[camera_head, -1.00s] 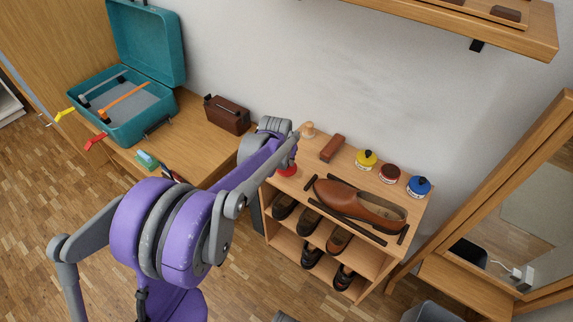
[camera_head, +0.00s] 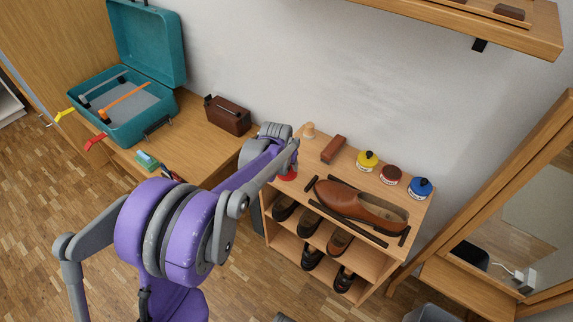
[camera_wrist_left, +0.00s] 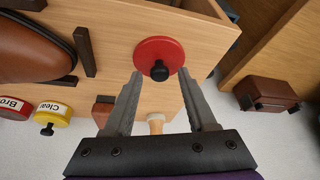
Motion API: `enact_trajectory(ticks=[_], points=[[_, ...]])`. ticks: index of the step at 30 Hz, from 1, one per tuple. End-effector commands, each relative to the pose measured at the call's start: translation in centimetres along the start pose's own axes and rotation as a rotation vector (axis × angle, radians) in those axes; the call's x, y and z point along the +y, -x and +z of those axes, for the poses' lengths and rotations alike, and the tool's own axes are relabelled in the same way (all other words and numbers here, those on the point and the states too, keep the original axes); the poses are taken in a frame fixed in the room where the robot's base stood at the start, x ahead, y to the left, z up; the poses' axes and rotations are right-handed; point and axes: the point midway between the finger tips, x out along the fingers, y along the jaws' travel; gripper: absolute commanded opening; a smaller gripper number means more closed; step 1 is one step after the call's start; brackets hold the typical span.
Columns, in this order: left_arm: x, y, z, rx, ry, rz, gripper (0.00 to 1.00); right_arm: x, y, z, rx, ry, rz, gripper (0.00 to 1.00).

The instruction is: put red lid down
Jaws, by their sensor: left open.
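The red lid (camera_head: 288,176) is at the left end of the shoe rack's top (camera_head: 313,168), near its front corner. In the left wrist view the lid (camera_wrist_left: 159,52) faces me, its black knob (camera_wrist_left: 159,71) up, and appears to lie flat on the wood. My left gripper (camera_wrist_left: 160,75) is open, its fingertips on either side of the knob with gaps showing. In the head view my left gripper (camera_head: 292,158) is just above the lid and partly covers it. The red tin (camera_head: 391,174) stands without a lid between the yellow tin (camera_head: 367,160) and blue tin (camera_head: 419,187).
A brown shoe (camera_head: 360,205) lies between dark strips on the rack. A brush (camera_head: 333,149) and a wooden knob-like piece (camera_head: 309,131) stand behind my gripper. A bench with a brown box (camera_head: 228,115) and a teal case (camera_head: 125,118) is to the left.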

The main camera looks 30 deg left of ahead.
Motion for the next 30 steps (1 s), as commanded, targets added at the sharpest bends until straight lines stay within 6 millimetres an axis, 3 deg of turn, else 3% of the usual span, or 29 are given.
enact_trajectory(ticks=[5, 15, 23, 26, 30], points=[[0.0, 2.6, -0.1, 0.001, 0.000, 0.000, 0.57, 0.0, 1.0, -0.3, 0.003, 0.000, 0.000, 0.50], [0.0, 9.8, -0.1, 0.001, 0.000, 0.000, 0.57, 0.0, 3.1, -1.0, 0.011, 0.000, 0.000, 0.50], [0.2, 12.3, 0.2, 0.000, -0.003, 0.001, 0.57, 0.0, 3.7, -1.1, 0.013, 0.000, 0.000, 0.50], [1.2, 13.5, 1.8, 0.000, -0.018, 0.007, 0.57, 0.0, 3.7, -1.1, 0.013, 0.000, 0.000, 0.50], [3.8, 16.3, 7.1, 0.000, -0.065, 0.027, 0.57, 0.0, 3.7, -1.1, 0.013, 0.000, 0.000, 0.50]])
